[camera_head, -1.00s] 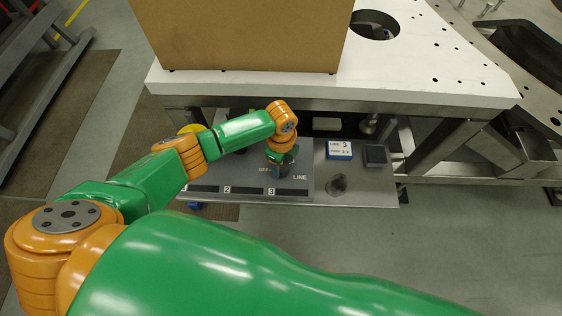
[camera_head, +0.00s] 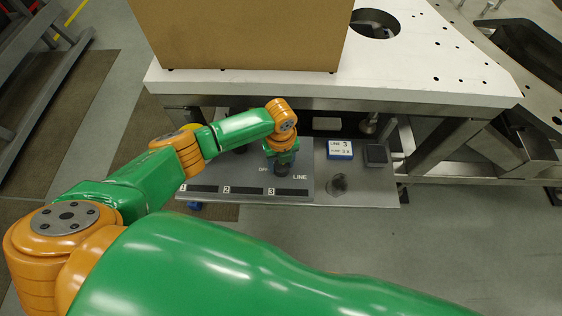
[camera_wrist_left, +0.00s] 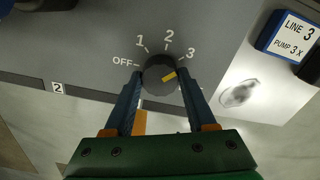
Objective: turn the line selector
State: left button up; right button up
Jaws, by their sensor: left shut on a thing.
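The line selector is a dark round knob (camera_wrist_left: 158,72) with an orange pointer mark, on a grey panel (camera_wrist_left: 70,35). The panel is printed OFF, 1, 2 and 3 around the knob. The pointer is turned to the right, toward the 3. My left gripper (camera_wrist_left: 161,80) is shut on the knob, one blue finger on each side. In the head view my left gripper (camera_head: 284,166) reaches down to the panel beside the word LINE, and hides the knob. My right gripper is not in view.
A blue and white sign (camera_head: 340,149) reading LINE 3, PUMP 3 x stands right of the selector, next to a dark square block (camera_head: 376,154). A white tabletop (camera_head: 440,70) with a cardboard box (camera_head: 240,35) overhangs the panel. Strips numbered 1, 2, 3 run along the panel's front.

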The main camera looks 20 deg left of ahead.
aim_at(281, 166)
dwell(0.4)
pick_arm(q)
jog(key=o, duration=1.4)
jog(key=shift+c, duration=0.2)
jog(key=shift+d, duration=0.1)
notch_tip(281, 166, up, 7)
jog(key=shift+s+r, duration=0.1)
